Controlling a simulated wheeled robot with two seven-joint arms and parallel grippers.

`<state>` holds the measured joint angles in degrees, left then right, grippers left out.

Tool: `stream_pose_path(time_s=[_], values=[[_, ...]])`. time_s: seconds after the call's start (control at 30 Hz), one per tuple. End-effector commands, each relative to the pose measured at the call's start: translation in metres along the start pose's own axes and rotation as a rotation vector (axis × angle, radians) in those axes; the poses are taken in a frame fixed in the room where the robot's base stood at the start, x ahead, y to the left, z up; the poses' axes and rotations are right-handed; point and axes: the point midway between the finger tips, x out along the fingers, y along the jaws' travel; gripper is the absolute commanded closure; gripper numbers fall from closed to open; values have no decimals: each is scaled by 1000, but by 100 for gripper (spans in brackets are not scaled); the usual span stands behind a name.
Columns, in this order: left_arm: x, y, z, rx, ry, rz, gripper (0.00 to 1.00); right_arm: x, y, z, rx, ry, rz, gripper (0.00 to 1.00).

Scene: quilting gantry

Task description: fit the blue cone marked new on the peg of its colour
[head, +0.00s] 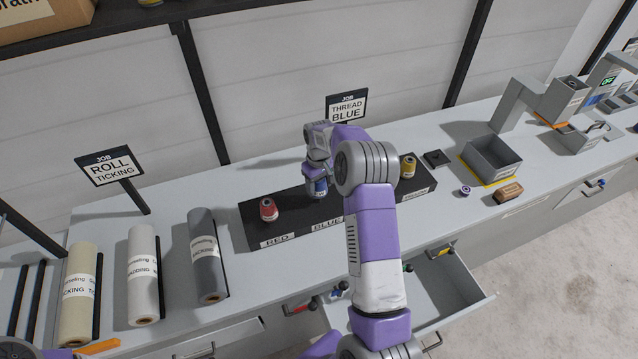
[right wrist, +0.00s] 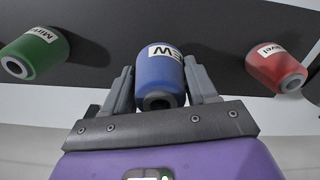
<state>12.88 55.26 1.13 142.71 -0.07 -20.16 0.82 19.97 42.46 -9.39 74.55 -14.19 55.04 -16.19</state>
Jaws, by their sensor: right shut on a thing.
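The blue cone (head: 319,188) is held upright in my right gripper (head: 318,176), over the BLUE place of the black thread rack (head: 290,208). In the right wrist view the cone (right wrist: 160,72) sits between both fingers of the gripper (right wrist: 160,88), its label partly showing "EW". The fingers are shut on it. Its far end is close to the rack's dark top; I cannot tell whether it is around the peg, which is hidden.
A red cone (head: 268,209) stands left and a yellow cone (head: 408,166) right on the rack. A green cone (right wrist: 36,52) shows in the right wrist view. Fabric rolls (head: 144,275) lie left. A grey bin (head: 490,160) stands right. A drawer (head: 450,285) is open below.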

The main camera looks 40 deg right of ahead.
Motion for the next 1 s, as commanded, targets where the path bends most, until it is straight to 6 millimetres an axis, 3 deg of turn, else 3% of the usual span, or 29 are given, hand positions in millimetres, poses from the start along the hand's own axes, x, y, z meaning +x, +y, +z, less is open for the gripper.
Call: stream_pose_path(time_s=[1.0], values=[[17,-6,-1,0,0,0,57,27,0,0,0,0,0,75]])
